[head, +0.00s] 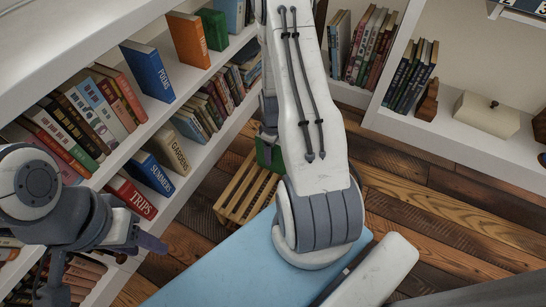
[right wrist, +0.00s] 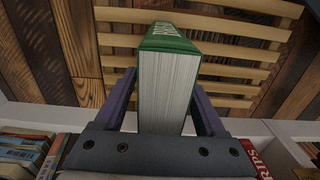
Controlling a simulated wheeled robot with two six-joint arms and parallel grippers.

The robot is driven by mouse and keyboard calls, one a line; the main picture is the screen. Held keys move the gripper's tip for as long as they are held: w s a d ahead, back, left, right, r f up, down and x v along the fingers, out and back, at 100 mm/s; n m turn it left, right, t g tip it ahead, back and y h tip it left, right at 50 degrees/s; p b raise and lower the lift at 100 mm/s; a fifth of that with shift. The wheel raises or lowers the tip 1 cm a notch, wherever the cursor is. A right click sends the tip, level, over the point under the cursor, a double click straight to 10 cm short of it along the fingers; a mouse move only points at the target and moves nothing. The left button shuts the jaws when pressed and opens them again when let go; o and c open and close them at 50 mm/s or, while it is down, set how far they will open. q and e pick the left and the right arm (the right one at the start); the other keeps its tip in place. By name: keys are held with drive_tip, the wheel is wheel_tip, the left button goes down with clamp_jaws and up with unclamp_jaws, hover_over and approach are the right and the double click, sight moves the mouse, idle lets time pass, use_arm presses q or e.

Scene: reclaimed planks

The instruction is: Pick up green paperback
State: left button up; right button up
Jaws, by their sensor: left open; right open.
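A green paperback (right wrist: 166,42) stands out between the two fingers of my right gripper (right wrist: 164,92) in the right wrist view, its white page edges facing the camera. The jaws are open around it, and I cannot tell whether either finger touches it. In the head view the green paperback (head: 270,154) shows only in part at the slatted wooden stand, with my right arm hiding the rest. My left gripper (head: 148,243) is open and empty at the lower left, in front of the bookshelf, far from the paperback.
The slatted wooden stand (head: 240,192) is on the plank floor. Bookshelves (head: 216,70) with many books line the left and back; another green book (head: 213,29) stands there. A light blue surface (head: 215,265) lies in front. Floor at right (head: 450,205) is clear.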

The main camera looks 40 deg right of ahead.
clamp_jaws()
drive_tip(key=shift+r, duration=0.1)
